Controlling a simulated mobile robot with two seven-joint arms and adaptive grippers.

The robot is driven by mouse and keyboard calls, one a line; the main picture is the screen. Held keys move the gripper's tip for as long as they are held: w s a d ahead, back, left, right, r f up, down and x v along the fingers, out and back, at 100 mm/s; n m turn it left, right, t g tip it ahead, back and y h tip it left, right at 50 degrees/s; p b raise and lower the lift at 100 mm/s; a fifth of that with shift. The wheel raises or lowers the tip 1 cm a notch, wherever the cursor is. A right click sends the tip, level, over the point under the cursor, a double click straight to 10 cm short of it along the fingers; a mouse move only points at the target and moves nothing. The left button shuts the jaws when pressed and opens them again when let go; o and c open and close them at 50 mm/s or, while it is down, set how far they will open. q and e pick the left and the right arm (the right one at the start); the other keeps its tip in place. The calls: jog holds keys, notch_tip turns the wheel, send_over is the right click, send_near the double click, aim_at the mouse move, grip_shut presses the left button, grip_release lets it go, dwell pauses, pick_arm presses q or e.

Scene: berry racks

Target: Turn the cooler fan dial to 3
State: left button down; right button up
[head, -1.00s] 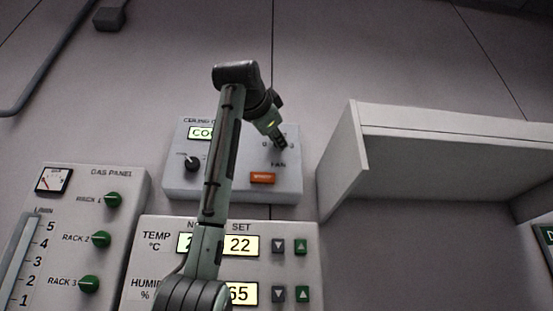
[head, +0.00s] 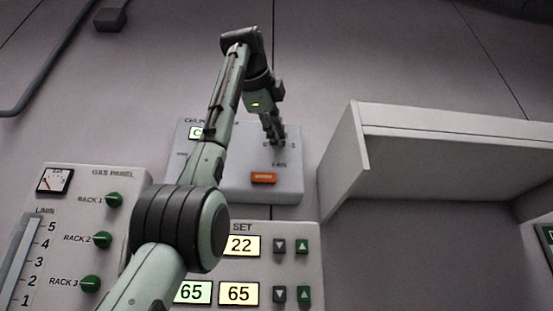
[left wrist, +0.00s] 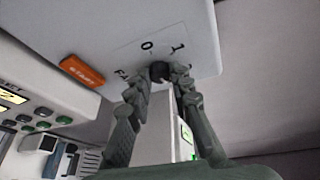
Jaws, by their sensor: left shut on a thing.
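The cooler panel (head: 290,183) is a pale box on the wall, and it also shows in the left wrist view (left wrist: 195,30). Its fan dial (left wrist: 159,71) is a small dark knob beside the marks 0 and 1. My left gripper (left wrist: 160,80) is shut on the fan dial, one finger on each side. In the head view the left gripper (head: 275,138) covers the dial, with a 3 showing to its right. The dial's pointer is hidden by the fingers, so I cannot tell its setting. My right gripper is not in view.
An orange button (head: 263,178) sits below the dial, marked START in the wrist view. A temperature and humidity panel (head: 275,270) is below. A gas panel (head: 130,185) with green knobs is at the left. A white shelf (head: 350,165) juts out at the right.

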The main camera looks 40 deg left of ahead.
pick_arm(q)
jog(key=shift+m, duration=0.5)
jog(key=c, duration=1.3)
grip_release()
jog(key=shift+c, duration=0.2)
jog(key=v, duration=1.2)
jog(key=shift+r, duration=0.2)
jog(key=shift+w+d, duration=0.1)
jog(key=shift+w, duration=0.05)
